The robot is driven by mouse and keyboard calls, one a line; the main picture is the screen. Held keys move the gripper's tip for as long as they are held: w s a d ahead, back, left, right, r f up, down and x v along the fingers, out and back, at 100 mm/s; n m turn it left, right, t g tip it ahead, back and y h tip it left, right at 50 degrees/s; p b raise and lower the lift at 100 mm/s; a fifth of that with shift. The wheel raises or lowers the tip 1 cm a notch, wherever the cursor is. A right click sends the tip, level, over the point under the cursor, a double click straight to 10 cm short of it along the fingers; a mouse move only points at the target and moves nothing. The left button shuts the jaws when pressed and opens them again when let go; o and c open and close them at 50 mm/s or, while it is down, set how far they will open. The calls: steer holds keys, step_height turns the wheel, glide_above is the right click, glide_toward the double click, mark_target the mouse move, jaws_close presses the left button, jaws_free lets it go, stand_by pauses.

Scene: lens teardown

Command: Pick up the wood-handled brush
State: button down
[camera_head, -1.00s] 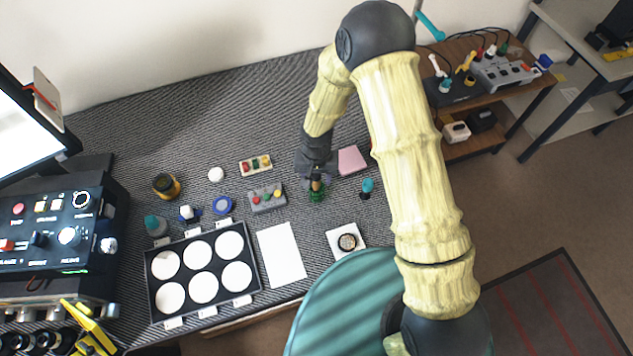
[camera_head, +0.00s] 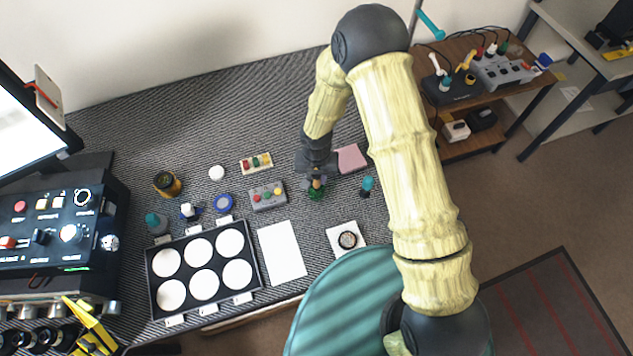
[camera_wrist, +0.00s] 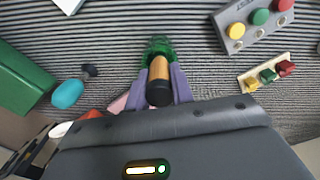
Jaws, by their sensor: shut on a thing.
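The wood-handled brush (camera_wrist: 158,72) has a tan handle with a dark end and green bristles. In the wrist view it stands between the two purple-grey fingers of my gripper (camera_wrist: 158,88), which are shut on its handle, with the dark end towards the camera. The bristles (camera_wrist: 159,46) point away, down towards the striped mat; I cannot tell whether they touch it. In the head view the green bristles (camera_head: 316,194) show just below my gripper (camera_head: 317,180), and most of the handle is hidden.
A grey block with coloured knobs (camera_head: 267,197) lies left of the brush. A teal-headed item (camera_head: 367,184) stands to the right, and a pink pad (camera_head: 350,158) lies behind. A white card (camera_head: 282,252) and a six-disc tray (camera_head: 257,284) lie in front.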

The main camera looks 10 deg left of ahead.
steer(key=shift+r, duration=0.1)
step_height(320, 180, up, 8)
steer(key=shift+w+r+b, duration=0.1)
steer(key=shift+r+b, duration=0.1)
steer(key=shift+b, duration=0.5)
steer(key=shift+r, duration=0.75)
steer(key=shift+f, duration=0.1)
